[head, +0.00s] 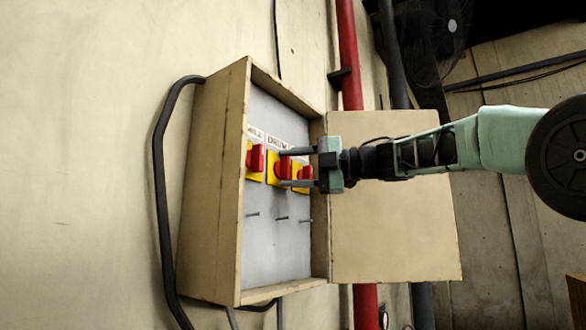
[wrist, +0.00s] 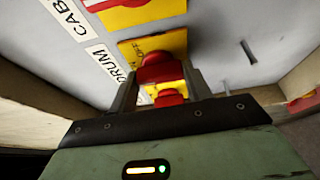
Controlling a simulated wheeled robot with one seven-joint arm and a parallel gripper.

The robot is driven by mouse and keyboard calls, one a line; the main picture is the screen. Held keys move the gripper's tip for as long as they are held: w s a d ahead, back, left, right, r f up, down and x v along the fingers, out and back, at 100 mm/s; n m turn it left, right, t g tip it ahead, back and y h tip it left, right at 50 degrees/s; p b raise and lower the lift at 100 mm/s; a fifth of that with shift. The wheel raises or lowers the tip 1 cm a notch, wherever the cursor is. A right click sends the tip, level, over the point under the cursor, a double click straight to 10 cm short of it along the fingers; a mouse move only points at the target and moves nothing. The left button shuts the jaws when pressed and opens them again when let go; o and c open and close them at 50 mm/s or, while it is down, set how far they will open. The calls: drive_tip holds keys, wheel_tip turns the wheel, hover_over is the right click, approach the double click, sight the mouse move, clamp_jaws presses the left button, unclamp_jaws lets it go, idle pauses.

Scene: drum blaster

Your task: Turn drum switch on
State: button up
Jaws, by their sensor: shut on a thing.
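The drum switch is a red knob (head: 282,168) on a yellow plate, under the label DRUM (head: 277,141) in the open wall box. In the wrist view the same red knob (wrist: 158,70) sits between my fingers, with its yellow plate (wrist: 145,46) and the DRUM label (wrist: 103,64) beyond. My gripper (head: 285,169) reaches in from the right, one finger above and one below the knob, and is shut on it. It also shows in the wrist view (wrist: 163,92). I cannot tell which way the knob is turned.
Red knobs flank it at left (head: 255,159) and right (head: 305,173), close to my fingers. Several thin levers (head: 281,219) stick out below. The box's right wall and open door (head: 390,240) lie close beneath my arm. A red pipe (head: 348,60) runs behind.

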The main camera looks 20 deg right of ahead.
drive_tip(key=o, duration=1)
drive_tip(key=b+v, duration=0.5)
drive_tip(key=v, duration=1.2)
drive_tip(key=shift+d, duration=0.2)
drive_tip(key=shift+b, duration=0.3)
